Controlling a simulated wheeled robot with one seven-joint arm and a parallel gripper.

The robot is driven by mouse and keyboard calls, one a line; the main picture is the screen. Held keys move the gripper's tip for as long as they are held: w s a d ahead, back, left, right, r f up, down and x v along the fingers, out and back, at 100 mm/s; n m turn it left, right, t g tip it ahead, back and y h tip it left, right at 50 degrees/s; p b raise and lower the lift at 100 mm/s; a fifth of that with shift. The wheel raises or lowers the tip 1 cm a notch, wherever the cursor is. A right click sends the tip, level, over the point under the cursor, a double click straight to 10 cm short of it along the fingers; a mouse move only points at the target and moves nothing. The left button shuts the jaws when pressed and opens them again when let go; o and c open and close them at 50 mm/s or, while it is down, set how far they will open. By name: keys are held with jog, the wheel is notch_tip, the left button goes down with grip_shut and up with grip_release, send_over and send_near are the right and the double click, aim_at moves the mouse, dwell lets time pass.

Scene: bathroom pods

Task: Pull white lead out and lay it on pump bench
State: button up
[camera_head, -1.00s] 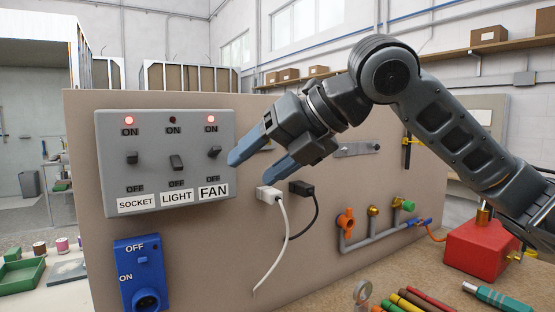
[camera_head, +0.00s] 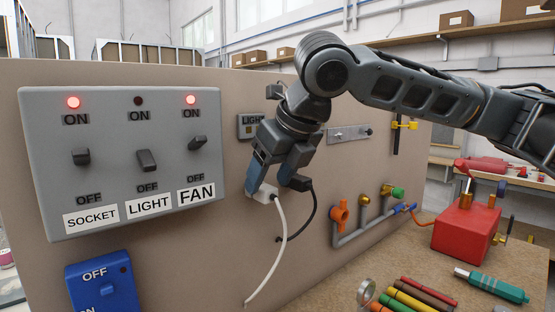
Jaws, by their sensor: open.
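The white lead's plug (camera_head: 262,196) sits at the tan panel, and its cord (camera_head: 284,235) hangs down and curves left to the panel's lower part. My gripper (camera_head: 270,184) points down at the plug, its jaws open and its fingertips at the plug's upper sides. I cannot tell whether they touch it. A black plug (camera_head: 299,184) with a black cord is just right of the white one, close to the right finger. The brown bench top (camera_head: 420,276) with the red pump (camera_head: 465,228) lies at the lower right.
The grey switch box (camera_head: 125,105) has lit red lamps above SOCKET and FAN; the LIGHT lamp is dark. A blue switch box (camera_head: 100,283) is below it. Pipes with valves (camera_head: 365,215) stand right of the leads. Coloured sticks (camera_head: 410,297) and a teal-handled tool (camera_head: 492,286) lie on the bench.

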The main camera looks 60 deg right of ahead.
jog(key=shift+x, duration=1.2)
jog(key=shift+c, duration=0.4)
jog(key=c, duration=1.1)
